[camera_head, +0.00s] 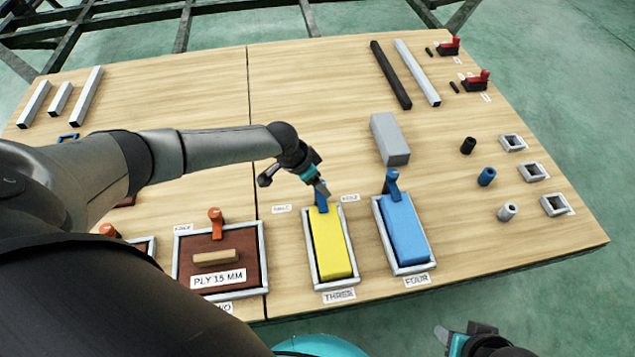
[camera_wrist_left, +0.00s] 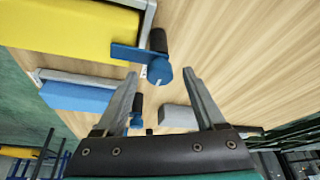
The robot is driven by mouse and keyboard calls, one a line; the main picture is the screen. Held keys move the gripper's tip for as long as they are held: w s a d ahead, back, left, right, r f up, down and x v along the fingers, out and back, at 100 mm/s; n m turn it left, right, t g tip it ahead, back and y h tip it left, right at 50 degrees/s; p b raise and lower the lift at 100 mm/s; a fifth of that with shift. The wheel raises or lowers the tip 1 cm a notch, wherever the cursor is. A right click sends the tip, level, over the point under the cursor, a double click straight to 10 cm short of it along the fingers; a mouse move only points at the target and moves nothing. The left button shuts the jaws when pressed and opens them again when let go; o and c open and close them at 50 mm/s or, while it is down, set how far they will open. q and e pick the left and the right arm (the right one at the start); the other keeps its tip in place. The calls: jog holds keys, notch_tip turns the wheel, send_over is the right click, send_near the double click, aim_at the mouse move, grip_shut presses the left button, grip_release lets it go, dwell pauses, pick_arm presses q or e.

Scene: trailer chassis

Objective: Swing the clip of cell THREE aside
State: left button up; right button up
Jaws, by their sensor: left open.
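Cell THREE (camera_head: 354,281) is a grey-rimmed tray holding a yellow block (camera_head: 332,245), with a "THREE" label (camera_head: 339,295) at its near end. Its blue clip (camera_head: 322,203) stands at the far end. In the left wrist view the clip (camera_wrist_left: 133,53) reaches from its round pivot across the rim onto the yellow block (camera_wrist_left: 70,30). My left gripper (camera_head: 319,186) is open just above the clip. In the left wrist view its fingertips (camera_wrist_left: 162,76) appear on either side of the pivot; I cannot tell whether they touch. My right gripper (camera_head: 470,342) shows only partly at the bottom edge.
Cell FOUR with a blue block (camera_head: 403,229) and blue clip (camera_head: 392,182) lies close on the right. A brown-floored tray (camera_head: 265,265) with an orange clip (camera_head: 216,222) lies on the left. A grey block (camera_head: 390,138) stands behind; the table's middle back is clear.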

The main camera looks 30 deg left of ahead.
pick_arm(q)
jog(key=shift+f, duration=0.1)
jog(key=shift+c, duration=0.3)
grip_shut()
dwell(0.4)
